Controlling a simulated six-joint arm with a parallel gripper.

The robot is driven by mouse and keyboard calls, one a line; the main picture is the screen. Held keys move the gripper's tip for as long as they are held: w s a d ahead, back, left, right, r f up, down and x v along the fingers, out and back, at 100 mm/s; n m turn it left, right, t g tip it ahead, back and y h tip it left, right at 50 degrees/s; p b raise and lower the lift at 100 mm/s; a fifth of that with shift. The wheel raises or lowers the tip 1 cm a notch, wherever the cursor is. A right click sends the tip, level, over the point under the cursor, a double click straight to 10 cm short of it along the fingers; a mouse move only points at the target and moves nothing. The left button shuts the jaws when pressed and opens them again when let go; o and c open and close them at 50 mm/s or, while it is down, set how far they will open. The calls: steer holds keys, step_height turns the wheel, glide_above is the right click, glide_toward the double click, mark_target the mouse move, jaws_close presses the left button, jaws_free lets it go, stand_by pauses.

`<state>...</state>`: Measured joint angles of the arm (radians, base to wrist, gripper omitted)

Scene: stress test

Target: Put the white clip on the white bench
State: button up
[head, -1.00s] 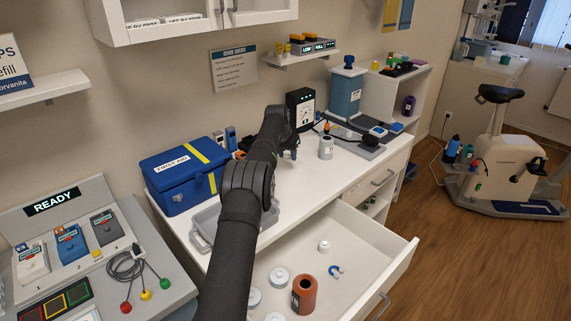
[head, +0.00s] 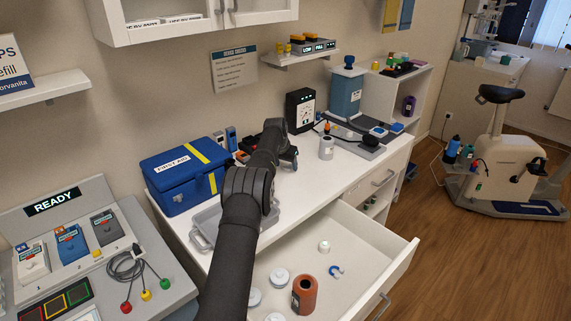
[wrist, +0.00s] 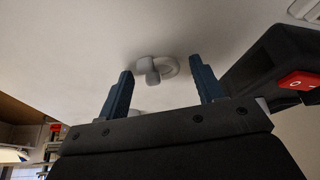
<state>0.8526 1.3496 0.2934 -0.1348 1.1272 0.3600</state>
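A whitish clip-like piece with a ring and a stubby round end (wrist: 155,68) shows in the wrist view against a pale surface. I take it to be the white clip. It lies between and just beyond my fingertips, with gaps to both fingers. My gripper (wrist: 161,72) is open, its two blue fingers spread. In the head view my gripper (head: 291,158) is low over the white bench (head: 310,178), partly hidden by my arm. I cannot make out the clip in that view.
A blue first-aid box (head: 183,178) and a grey tray (head: 203,222) are left of my arm. A white bottle (head: 327,147) and a black gauge box (head: 299,110) stand beyond my gripper. The open drawer (head: 370,265) in front holds an orange jar (head: 305,294) and small pieces.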

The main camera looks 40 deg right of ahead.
mark_target(288, 164)
steer(key=v, duration=1.2)
steer(key=shift+r, duration=0.2)
steer(key=x, duration=1.2)
steer(key=shift+f, duration=0.3)
step_height(288, 164, up, 3)
steer(key=shift+f, duration=0.15)
steer(key=shift+r, duration=0.45)
